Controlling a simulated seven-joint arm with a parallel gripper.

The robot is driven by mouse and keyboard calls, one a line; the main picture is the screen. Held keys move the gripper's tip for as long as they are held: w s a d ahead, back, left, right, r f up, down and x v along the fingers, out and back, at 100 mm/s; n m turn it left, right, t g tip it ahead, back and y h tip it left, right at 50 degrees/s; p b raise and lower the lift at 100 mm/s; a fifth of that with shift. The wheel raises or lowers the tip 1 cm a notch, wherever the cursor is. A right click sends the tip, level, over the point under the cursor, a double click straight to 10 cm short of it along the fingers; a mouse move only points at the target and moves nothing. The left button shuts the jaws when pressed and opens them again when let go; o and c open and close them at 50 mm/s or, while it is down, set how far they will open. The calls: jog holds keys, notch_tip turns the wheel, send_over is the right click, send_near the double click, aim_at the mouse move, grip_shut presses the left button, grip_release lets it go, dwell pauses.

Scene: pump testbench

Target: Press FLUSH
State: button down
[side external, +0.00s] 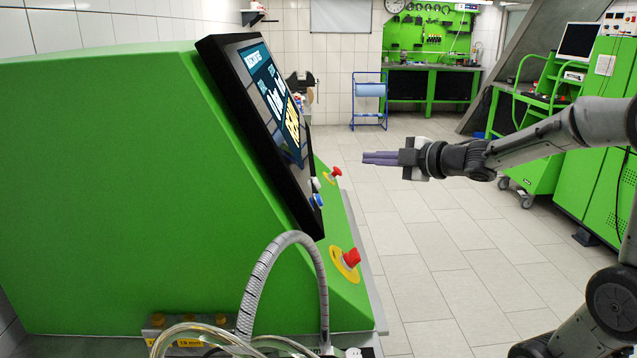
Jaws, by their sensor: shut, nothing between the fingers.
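The green testbench (130,190) fills the left side of the side external view. Its tilted black-framed screen (270,110) faces right, and its text is too slanted to read; I cannot make out a FLUSH label. Below the screen are a blue button (316,200), a white button (315,184) and a red knob (336,172). A red mushroom button on a yellow plate (347,258) sits lower on the front. My gripper (366,158) is shut and empty, pointing left at the bench. It is apart from the screen and the buttons, with a clear gap between.
A ribbed hose (262,275) arches up in front of the bench's lower edge, with clear tubes (205,338) beside it. Open tiled floor (440,260) lies under my gripper. Green cabinets (590,185) stand at the right, and a workbench (430,75) is at the back.

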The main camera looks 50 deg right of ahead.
jog(key=w+a+f, duration=0.3)
jog(key=w+a, duration=0.2)
jog(key=shift+w+a+f, duration=0.3)
jog(key=shift+f, duration=0.1)
dwell(2.1)
jog(key=shift+w+a+f, duration=0.15)
jog(key=shift+w+a, duration=0.1)
jog(key=shift+w+a+f, duration=0.2)
jog(key=shift+w+a, duration=0.1)
dwell(0.9)
dwell(0.4)
jog(key=shift+s+d+r, duration=0.4)
jog(key=shift+s+d, duration=0.2)
jog(key=shift+s+d+r, duration=0.55)
jog(key=shift+s+d, duration=0.25)
jog(key=shift+s+d+r, duration=0.5)
jog(key=shift+s+d, duration=0.3)
